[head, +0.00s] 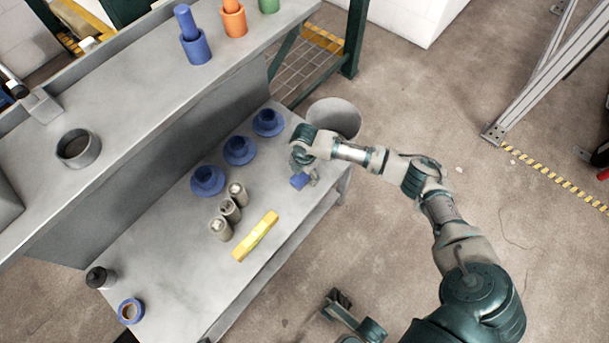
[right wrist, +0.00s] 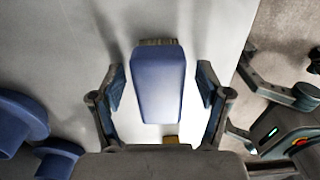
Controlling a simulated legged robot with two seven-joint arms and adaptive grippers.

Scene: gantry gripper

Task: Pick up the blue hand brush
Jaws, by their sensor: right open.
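The blue hand brush (head: 299,181) lies on the grey lower bench near its right end, partly hidden by my right gripper (head: 306,172) in the head view. In the right wrist view, the brush (right wrist: 157,85) shows its blue back, with bristles at the far end. The open fingers of my right gripper (right wrist: 161,87) stand on either side of it, with a gap on both sides. My left gripper (head: 338,304) is low in the head view, off the bench's front edge, away from the brush. Its finger opening is too small to judge.
Several blue flanged parts (head: 239,150) stand behind on the bench. Beige cylinders (head: 229,210) and a yellow level (head: 255,236) lie to the left. A grey bin (head: 335,117) stands beyond the bench end. A raised shelf (head: 140,105) runs along the back.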

